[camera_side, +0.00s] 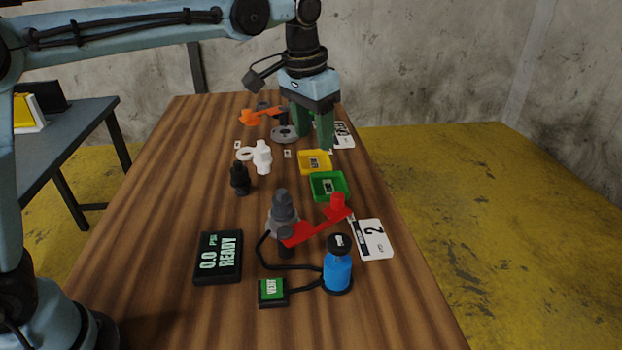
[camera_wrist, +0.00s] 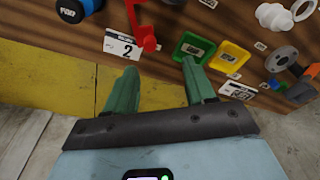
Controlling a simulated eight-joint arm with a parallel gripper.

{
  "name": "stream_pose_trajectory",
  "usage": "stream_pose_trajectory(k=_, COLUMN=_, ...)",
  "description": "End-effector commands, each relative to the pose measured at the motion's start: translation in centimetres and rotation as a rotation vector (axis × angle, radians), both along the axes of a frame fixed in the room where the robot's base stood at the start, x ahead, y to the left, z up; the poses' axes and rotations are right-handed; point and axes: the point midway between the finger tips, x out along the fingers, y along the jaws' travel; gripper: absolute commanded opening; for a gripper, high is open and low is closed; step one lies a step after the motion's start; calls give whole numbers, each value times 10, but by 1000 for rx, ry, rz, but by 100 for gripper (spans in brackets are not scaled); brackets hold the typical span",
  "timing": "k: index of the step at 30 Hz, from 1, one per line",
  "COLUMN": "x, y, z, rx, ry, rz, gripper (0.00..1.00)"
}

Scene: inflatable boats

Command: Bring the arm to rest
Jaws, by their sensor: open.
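My gripper (camera_side: 314,142) is at the far half of the wooden table (camera_side: 165,190) in the side view, pointing down with its green fingers apart. Nothing is between the fingers. In the wrist view the two fingers of my gripper (camera_wrist: 160,70) are spread, with the table edge and yellow floor behind them. The yellow tray (camera_side: 328,168) and green tray (camera_side: 316,192) lie nearer the side camera than the fingers. I cannot tell exactly how high the fingertips are above the table.
A red-armed fixture (camera_side: 318,230), blue bottle (camera_side: 338,272), display (camera_side: 218,258) and VENT box (camera_side: 272,291) stand at the near end. White (camera_side: 262,157) and black (camera_side: 239,180) fittings stand mid-table. An orange-armed fixture (camera_side: 262,115) and grey disc (camera_side: 284,133) are near my gripper.

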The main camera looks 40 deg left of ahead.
Motion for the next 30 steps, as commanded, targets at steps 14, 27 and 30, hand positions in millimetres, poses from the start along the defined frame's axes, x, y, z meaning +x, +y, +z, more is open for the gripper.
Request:
stream_pose_trajectory(k=14, x=-98, y=57, z=-7, rx=-38, ry=-253, rz=117, gripper=54)
stream_pose_trajectory(k=27, x=-170, y=86, z=-62, rx=-53, ry=-451, rz=200, gripper=54)
stream_pose_trajectory(k=30, x=-175, y=87, z=-68, rx=-53, ry=-468, rz=208, gripper=54)
